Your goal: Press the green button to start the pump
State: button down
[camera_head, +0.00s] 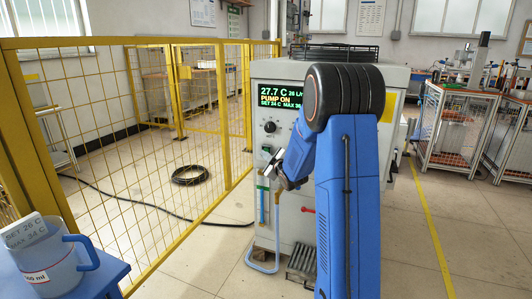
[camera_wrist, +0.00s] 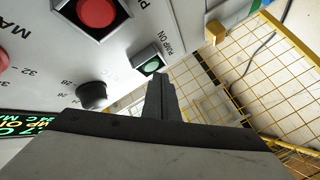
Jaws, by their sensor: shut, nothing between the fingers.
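The green button (camera_wrist: 152,66) sits in a dark square frame on the panel, labelled PUMP ON, in the wrist view. My gripper (camera_wrist: 160,82) is shut and empty, its fingertips right by the button's lower edge. I cannot tell whether they touch it. In the head view my gripper (camera_head: 268,166) is at the front of the grey cabinet (camera_head: 278,222), and my arm hides the panel's right part and the button. The cabinet's display (camera_head: 281,96) reads 27.7 C and PUMP ON.
In the wrist view a red button (camera_wrist: 97,11) and a black knob (camera_wrist: 92,95) are near the green one. A yellow mesh fence (camera_head: 120,150) stands left of the cabinet. A blue jug (camera_head: 52,262) and a white card (camera_head: 25,231) are at lower left. A hose lies on the floor.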

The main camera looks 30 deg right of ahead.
jog(key=shift+s+a, duration=0.1)
jog(key=shift+a, duration=0.05)
jog(key=shift+s+a, duration=0.75)
jog(key=shift+a, duration=0.25)
jog(key=shift+s+a, duration=0.75)
jog(key=shift+a, duration=0.2)
jog(key=s+a, duration=0.6)
jog(key=a, duration=0.2)
jog(key=shift+s+a, duration=0.4)
dwell(0.4)
jog(key=s+a+m+g, duration=0.3)
jog(key=s+a+g, duration=0.1)
jog(key=s, duration=1)
jog(key=s+a+m+g+y, duration=0.1)
jog(key=s+a+g, duration=0.3)
jog(key=s, duration=1.1)
jog(key=s+a+m+g, duration=0.4)
jog(key=s, duration=1)
jog(key=shift+s+a+m+y, duration=0.25)
jog(key=shift+a+m+y, duration=0.05)
jog(key=shift+y, duration=0.1)
